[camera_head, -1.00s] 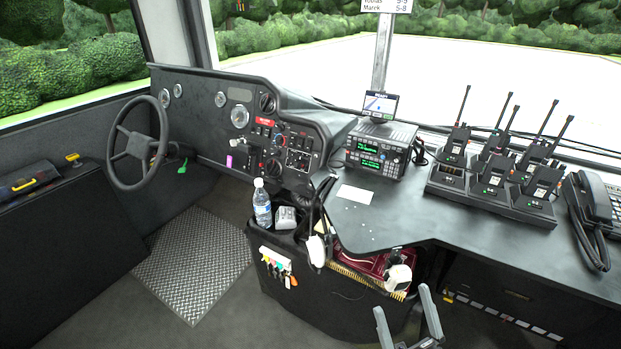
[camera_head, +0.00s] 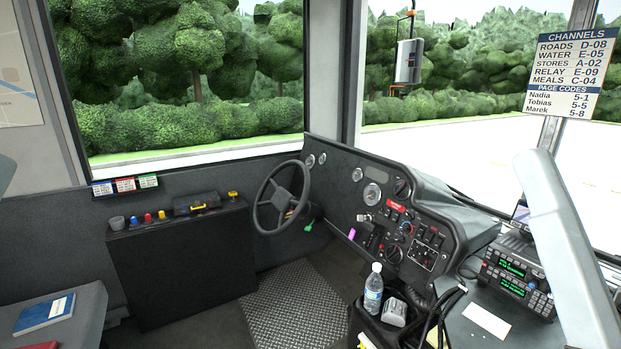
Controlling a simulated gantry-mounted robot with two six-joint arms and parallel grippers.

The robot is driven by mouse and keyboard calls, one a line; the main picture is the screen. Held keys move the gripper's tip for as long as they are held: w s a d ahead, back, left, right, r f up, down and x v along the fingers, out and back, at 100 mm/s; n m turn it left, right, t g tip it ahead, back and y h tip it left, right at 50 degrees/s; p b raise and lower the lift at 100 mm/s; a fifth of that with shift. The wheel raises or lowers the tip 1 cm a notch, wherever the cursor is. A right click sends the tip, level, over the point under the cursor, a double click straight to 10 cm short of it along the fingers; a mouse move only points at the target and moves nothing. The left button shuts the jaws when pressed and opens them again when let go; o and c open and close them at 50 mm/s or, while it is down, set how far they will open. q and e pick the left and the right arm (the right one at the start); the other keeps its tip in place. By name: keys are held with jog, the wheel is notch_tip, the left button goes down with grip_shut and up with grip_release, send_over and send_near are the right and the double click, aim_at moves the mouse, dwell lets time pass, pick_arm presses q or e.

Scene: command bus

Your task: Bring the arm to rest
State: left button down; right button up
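Neither gripper is in view. A pale grey link of one of my arms (camera_head: 567,250) rises at the right side, in front of the counter and the radio set. I cannot tell from this view which arm it belongs to. Its gripper end does not show, so I cannot see whether it holds anything.
The arm link partly covers the radio (camera_head: 513,284) and its small screen. A water bottle (camera_head: 373,289) stands upright in the console bin beside a grey box (camera_head: 394,313). The steering wheel (camera_head: 281,198), dashboard (camera_head: 340,180) and channel sign (camera_head: 563,75) are in view.

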notch_tip(320, 180, up, 29)
jog(key=p, duration=2.6)
jog(key=shift+w, duration=0.1)
